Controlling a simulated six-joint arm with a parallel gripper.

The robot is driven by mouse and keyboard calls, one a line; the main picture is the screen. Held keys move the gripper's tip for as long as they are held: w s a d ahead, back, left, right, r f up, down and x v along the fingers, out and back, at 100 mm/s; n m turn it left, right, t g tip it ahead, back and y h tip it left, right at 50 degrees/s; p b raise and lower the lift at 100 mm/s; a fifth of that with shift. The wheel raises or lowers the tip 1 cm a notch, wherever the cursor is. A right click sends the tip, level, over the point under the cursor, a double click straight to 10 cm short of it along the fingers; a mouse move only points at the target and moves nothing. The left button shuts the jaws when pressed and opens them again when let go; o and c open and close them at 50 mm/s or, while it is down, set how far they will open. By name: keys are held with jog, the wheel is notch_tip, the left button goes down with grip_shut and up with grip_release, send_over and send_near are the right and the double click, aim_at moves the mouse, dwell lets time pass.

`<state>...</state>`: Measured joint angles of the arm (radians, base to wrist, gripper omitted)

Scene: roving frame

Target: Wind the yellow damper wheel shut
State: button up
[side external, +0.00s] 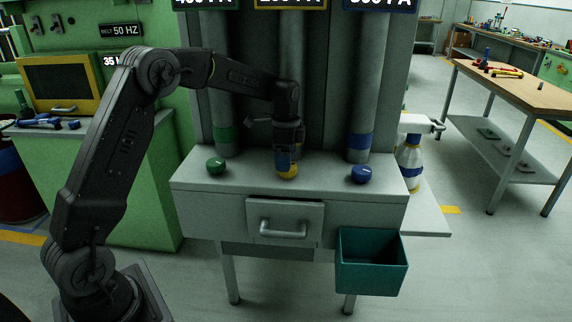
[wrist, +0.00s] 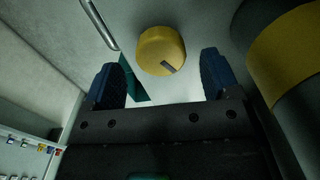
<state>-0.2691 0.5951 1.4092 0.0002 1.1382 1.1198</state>
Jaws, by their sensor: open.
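The yellow damper wheel (side external: 288,173) sits on top of the grey cabinet, in the middle of a row of three. In the side external view my gripper (side external: 287,160) points down just above it and hides its upper part. In the wrist view the yellow wheel (wrist: 161,50) shows whole, with a dark pointer mark at its lower right edge. My gripper (wrist: 161,80) is open there, its blue fingertips apart, with the wheel beyond and between them. I see no contact with the wheel.
A green wheel (side external: 216,166) stands to the left and a blue wheel (side external: 361,174) to the right. Grey pipes with coloured bands rise behind them. The cabinet front has a drawer handle (side external: 284,229) and a teal bin (side external: 371,262).

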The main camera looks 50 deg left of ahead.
jog(key=shift+f, duration=1.4)
jog(key=shift+c, duration=0.2)
jog(key=c, duration=0.9)
